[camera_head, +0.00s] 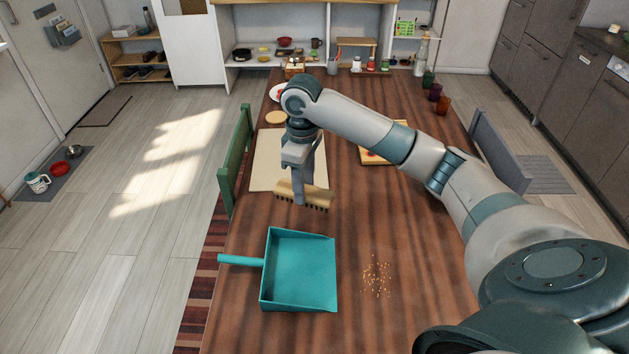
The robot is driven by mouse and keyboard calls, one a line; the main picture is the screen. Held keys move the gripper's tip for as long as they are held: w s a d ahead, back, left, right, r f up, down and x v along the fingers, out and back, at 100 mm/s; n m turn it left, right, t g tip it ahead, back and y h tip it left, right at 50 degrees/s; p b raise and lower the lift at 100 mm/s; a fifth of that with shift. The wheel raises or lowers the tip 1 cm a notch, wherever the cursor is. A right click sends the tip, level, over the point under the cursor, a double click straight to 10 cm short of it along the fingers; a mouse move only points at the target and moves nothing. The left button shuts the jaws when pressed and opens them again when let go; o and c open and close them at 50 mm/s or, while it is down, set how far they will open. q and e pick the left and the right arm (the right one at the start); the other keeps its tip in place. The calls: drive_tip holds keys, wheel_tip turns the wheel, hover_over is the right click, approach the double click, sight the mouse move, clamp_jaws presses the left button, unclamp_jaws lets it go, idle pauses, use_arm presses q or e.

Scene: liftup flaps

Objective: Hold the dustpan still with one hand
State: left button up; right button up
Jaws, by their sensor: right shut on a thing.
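A teal dustpan (300,275) lies on the wooden table, its handle (240,260) pointing left and reaching past the table's left edge. Its open side faces right. My right gripper (301,196) is shut on a wooden brush (318,196) with dark bristles and holds it behind the dustpan, near the front of a beige mat. I cannot tell whether the bristles touch the table. A scatter of small crumbs (376,277) lies to the right of the dustpan, apart from it. No gripper touches the dustpan. My left gripper is not in view.
A beige mat (262,165) lies farther back on the table (400,230). A board with food (374,156) sits under my right arm. Several cups (435,92) stand at the back right. A green chair (236,160) stands at the left edge, a grey one (497,150) at the right.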

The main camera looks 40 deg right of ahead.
drive_tip(key=s+a+r+m, duration=0.4)
drive_tip(key=s+a+m, duration=0.2)
drive_tip(key=s+a, duration=0.6)
drive_tip(key=shift+s+a+m, duration=0.25)
drive_tip(key=shift+a+m, duration=0.05)
drive_tip(key=shift+a, duration=1.5)
